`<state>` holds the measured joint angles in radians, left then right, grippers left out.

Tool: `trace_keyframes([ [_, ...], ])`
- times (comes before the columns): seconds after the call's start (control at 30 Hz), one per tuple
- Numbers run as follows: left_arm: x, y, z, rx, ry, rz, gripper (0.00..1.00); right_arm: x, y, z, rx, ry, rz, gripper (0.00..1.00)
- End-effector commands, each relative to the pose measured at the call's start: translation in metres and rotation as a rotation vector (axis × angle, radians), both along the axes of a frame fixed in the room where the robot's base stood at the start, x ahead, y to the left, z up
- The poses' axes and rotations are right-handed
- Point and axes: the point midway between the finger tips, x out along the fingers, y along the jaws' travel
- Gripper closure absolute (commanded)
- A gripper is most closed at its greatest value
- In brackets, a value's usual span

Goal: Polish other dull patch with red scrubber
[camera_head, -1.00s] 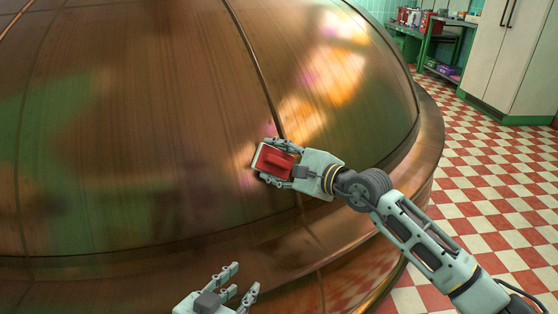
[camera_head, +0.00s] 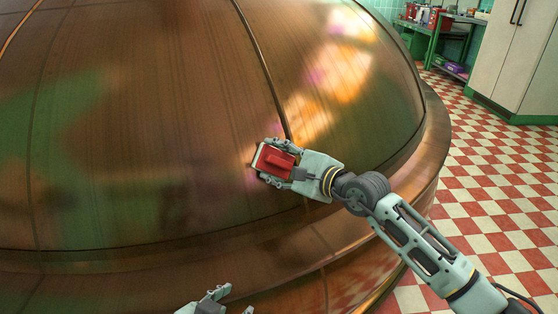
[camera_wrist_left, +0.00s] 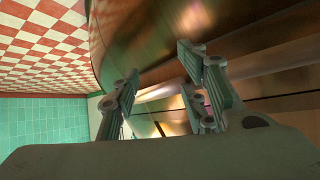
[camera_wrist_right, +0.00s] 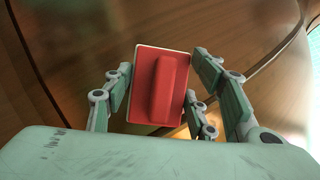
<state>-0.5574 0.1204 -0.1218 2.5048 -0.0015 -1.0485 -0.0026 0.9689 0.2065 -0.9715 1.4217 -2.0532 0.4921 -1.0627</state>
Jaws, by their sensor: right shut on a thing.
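The large copper kettle (camera_head: 170,120) fills most of the head view, its dome crossed by seams. My right gripper (camera_head: 270,160) is shut on the red scrubber (camera_head: 278,161) and holds it at the dome's lower side, just beside a seam. In the right wrist view the scrubber (camera_wrist_right: 160,88) sits between the fingers, its light pad edge facing the copper; I cannot tell for certain whether it touches. Greenish, cloudy areas (camera_head: 110,190) show on the dome to the left; I cannot tell dull patch from reflection. My left gripper (camera_wrist_left: 165,95) is open and empty low by the kettle's base.
The kettle's rounded copper rim (camera_head: 435,130) curves around the dome's base. The red and white checkered floor (camera_head: 490,180) is clear at right. A green bench with items (camera_head: 440,35) and a pale cabinet (camera_head: 510,60) stand at the back right.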

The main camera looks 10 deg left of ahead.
Motion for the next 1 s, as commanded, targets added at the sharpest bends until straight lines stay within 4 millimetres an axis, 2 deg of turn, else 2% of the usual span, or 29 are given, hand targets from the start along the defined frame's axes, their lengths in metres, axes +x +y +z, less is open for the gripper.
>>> trace_keyframes([
  [0.03,-0.111,0.021,-0.09,0.085,0.563,0.029,0.6,-0.002,0.003,-0.004,-0.001,0.004,0.004,0.81],
  [0.1,-0.114,0.022,-0.087,0.088,0.577,0.031,0.6,-0.004,0.005,-0.003,-0.002,0.005,0.006,0.81],
  [0.23,-0.096,0.019,-0.068,0.075,0.498,0.026,0.6,-0.011,0.015,-0.003,-0.003,0.007,0.007,0.81],
  [0.3,-0.094,0.018,-0.064,0.073,0.487,0.027,0.6,-0.014,0.018,-0.005,-0.002,0.008,0.008,0.81],
  [0.37,-0.125,0.023,-0.081,0.093,0.618,0.032,0.6,-0.015,0.02,-0.005,-0.002,0.007,0.008,0.8],
  [0.4,-0.121,0.022,-0.079,0.091,0.601,0.03,0.6,-0.015,0.02,-0.006,-0.002,0.007,0.008,0.85],
  [0.5,-0.111,0.021,-0.073,0.09,0.573,0.029,0.6,-0.017,0.022,-0.005,-0.001,0.008,0.009,0.86],
  [1.0,-0.1,0.019,-0.118,0.093,0.602,0.023,0.6,-0.03,0.036,-0.004,-0.003,0.008,0.008,0.86],
])
